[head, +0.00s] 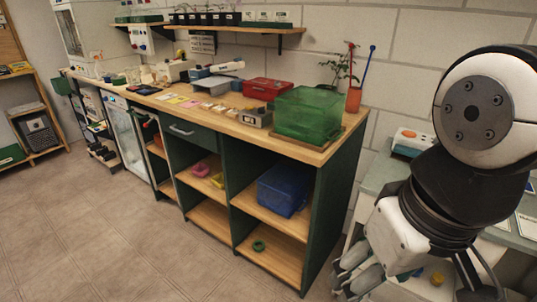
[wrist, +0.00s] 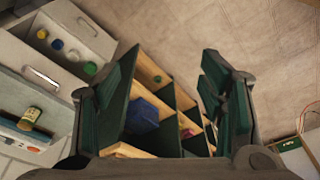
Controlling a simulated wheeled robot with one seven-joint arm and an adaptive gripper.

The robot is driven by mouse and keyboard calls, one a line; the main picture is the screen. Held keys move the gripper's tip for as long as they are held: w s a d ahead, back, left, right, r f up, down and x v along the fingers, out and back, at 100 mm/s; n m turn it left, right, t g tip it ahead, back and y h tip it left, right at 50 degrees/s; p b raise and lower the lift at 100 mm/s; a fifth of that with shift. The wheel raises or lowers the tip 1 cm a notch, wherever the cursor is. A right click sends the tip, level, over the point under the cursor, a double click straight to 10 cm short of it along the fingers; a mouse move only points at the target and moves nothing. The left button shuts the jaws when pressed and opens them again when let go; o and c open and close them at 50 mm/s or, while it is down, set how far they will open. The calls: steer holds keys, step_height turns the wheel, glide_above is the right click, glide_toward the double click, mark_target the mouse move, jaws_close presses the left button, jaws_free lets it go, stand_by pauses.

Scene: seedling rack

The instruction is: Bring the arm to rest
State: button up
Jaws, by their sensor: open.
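My arm fills the right side of the head view, with its wrist bent downward. My gripper (head: 352,268) shows at the lower right of the head view, low and to the right of the green workbench. In the wrist view my gripper (wrist: 168,100) has its two dark green finger pads wide apart, with nothing between them but the distant shelves and floor. It touches nothing that I can see.
The green workbench (head: 317,215) has a wooden top with a green bin (head: 308,112) on its near corner. A blue bin (head: 283,190) sits on its shelf. A grey-green counter (head: 377,172) stands right, partly behind my arm. The floor (head: 90,230) at left is clear.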

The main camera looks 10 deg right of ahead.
step_height(320, 180, up, 10)
steer(key=t+p, duration=0.2)
steer(key=p, duration=0.7)
steer(key=shift+d+r, duration=0.15)
steer(key=shift+r, duration=0.1)
